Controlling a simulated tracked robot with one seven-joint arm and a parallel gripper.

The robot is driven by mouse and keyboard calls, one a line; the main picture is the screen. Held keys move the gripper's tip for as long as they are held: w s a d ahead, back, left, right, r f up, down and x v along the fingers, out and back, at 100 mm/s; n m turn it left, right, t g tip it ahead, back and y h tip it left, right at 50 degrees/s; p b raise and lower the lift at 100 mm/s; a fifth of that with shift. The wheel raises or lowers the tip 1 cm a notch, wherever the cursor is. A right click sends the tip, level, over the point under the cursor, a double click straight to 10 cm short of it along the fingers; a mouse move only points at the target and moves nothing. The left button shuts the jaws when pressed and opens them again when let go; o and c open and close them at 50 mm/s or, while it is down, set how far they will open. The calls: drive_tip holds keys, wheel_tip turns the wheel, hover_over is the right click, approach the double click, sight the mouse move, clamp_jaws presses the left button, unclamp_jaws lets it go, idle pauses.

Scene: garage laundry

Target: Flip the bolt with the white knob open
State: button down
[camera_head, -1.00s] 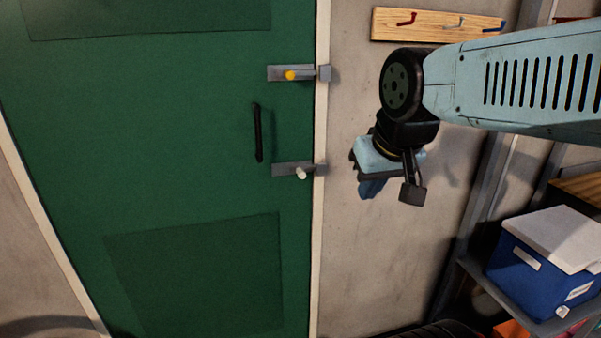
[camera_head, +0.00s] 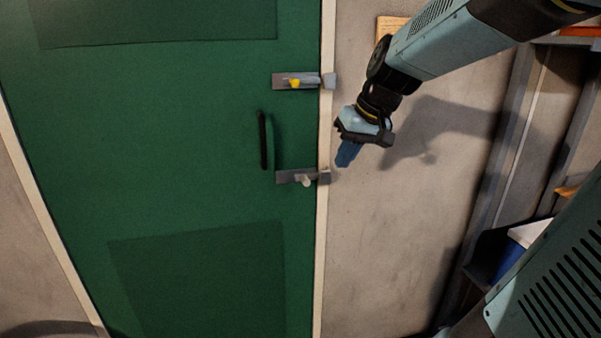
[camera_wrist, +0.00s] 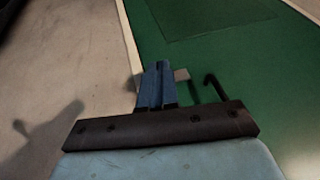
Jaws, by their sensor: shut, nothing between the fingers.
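The green door (camera_head: 180,180) has two grey bolts near its right edge. The lower bolt (camera_head: 290,177) carries the white knob (camera_head: 306,181) and reaches across the pale door frame. The upper bolt (camera_head: 308,79) has a yellow knob (camera_head: 294,83). My gripper (camera_head: 343,160) is shut and empty, its blue fingers pointing down just right of the frame, a little above and right of the lower bolt's end. In the wrist view my shut fingers (camera_wrist: 155,72) partly hide a grey bolt piece (camera_wrist: 181,74); no knob can be made out there.
A black door handle (camera_head: 264,140) is left of the bolts; it also shows in the wrist view (camera_wrist: 214,86). Bare wall (camera_head: 390,240) lies below my gripper. A blue box with a white lid (camera_head: 523,236) stands on a shelf at the right, partly hidden by my arm.

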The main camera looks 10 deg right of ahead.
drive_tip(key=y, duration=0.2)
approach(318, 172)
drive_tip(key=s, duration=0.1)
drive_tip(key=s+r, duration=0.1)
drive_tip(key=s+a+r, duration=0.1)
drive_tip(key=s, duration=0.1)
drive_tip(key=shift+a+r, duration=0.1)
drive_tip(key=shift+r, duration=0.05)
drive_tip(key=x, duration=1)
drive_tip(key=shift+s, duration=0.15)
